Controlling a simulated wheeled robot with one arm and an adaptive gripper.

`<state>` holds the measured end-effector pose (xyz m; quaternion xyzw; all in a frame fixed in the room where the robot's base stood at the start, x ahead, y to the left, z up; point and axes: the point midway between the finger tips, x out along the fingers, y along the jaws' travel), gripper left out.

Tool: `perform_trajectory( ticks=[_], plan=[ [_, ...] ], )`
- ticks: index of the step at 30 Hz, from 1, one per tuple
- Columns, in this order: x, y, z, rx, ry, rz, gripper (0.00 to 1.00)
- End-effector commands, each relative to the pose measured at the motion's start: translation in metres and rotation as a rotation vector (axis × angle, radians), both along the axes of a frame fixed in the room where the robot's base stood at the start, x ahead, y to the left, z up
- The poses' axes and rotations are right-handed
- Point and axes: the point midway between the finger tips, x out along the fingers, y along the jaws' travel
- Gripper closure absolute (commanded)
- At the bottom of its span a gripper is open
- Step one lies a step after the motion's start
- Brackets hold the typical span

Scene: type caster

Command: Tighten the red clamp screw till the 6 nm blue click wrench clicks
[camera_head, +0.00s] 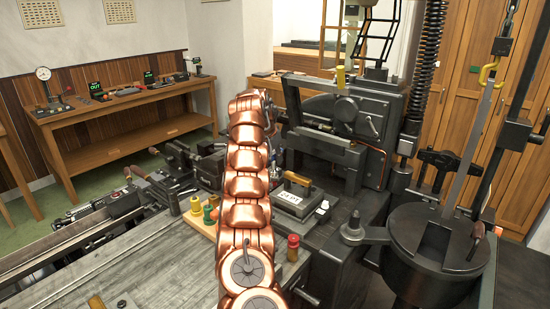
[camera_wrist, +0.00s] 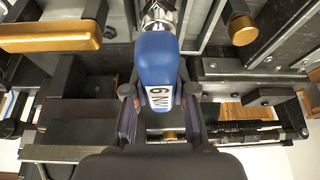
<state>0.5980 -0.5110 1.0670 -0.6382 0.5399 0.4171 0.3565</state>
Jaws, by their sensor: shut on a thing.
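The blue click wrench (camera_wrist: 158,58) shows in the wrist view, with a white label reading 6 NM. My gripper (camera_wrist: 159,98) is shut on its blue handle, with a finger on either side. The wrench's metal shank (camera_wrist: 157,14) runs out of the top of the wrist view, so its tip is not visible. I cannot make out the red clamp screw in either view, nor whether the wrench touches it. In the head view my copper arm hides my gripper and the wrench.
A dark casting machine (camera_head: 345,115) stands behind. A black pot (camera_head: 437,245) is at right. Metal bars and a brass knob (camera_wrist: 242,29) lie close around the wrench.

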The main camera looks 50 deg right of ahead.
Motion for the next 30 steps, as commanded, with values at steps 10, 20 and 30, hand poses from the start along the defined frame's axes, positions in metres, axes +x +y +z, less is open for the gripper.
perform_trajectory(
  ticks=[10,20,30],
  plan=[
    [0.0,0.0,0.012,-0.001,0.0,0.0,1.0],
    [0.0,0.0,0.028,-0.001,0.0,0.0,1.0],
    [0.0,0.0,0.052,0.0,0.0,0.0,1.0]
  ],
)
